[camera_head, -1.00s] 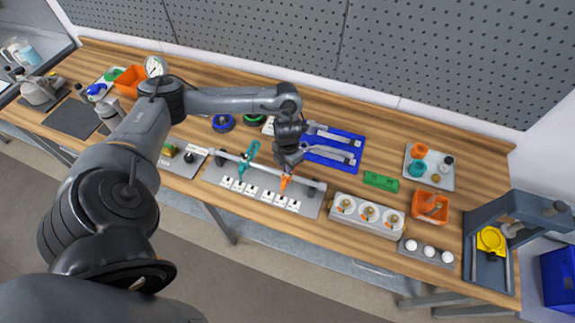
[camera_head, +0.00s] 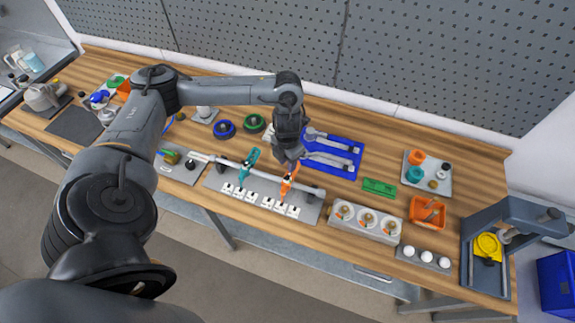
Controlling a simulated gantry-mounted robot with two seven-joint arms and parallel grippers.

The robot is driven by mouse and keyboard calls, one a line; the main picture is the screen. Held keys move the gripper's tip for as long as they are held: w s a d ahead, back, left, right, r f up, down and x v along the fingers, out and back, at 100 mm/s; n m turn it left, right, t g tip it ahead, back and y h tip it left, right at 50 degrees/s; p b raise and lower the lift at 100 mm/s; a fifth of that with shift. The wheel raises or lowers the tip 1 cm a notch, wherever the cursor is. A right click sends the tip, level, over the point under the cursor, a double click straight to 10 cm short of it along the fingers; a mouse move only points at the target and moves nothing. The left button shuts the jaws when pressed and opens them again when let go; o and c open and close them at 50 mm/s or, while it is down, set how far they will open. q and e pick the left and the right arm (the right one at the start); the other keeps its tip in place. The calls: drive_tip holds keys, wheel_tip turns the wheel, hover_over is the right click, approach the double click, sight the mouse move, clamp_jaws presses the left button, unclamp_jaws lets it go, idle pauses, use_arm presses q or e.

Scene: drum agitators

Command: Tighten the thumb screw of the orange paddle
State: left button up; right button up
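The orange paddle (camera_head: 287,184) sits on the horizontal grey shaft (camera_head: 262,178), towards its right end. A teal paddle (camera_head: 247,165) is on the same shaft to the left. My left gripper (camera_head: 291,163) points down right at the top of the orange paddle. Its fingertips are small and dark here, so I cannot tell whether they are open or touching the thumb screw. The thumb screw itself is too small or hidden to make out. My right gripper is not in view.
The shaft is held over a grey plate (camera_head: 228,187) with a row of white labels. A blue tray (camera_head: 345,165) with grey tools lies behind right. A white block with round sockets (camera_head: 365,220) stands to the right. An orange bin (camera_head: 427,212) is farther right.

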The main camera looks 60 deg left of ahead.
use_arm(q)
drive_tip(key=shift+r+p, duration=0.85)
drive_tip(key=shift+r, duration=1.15)
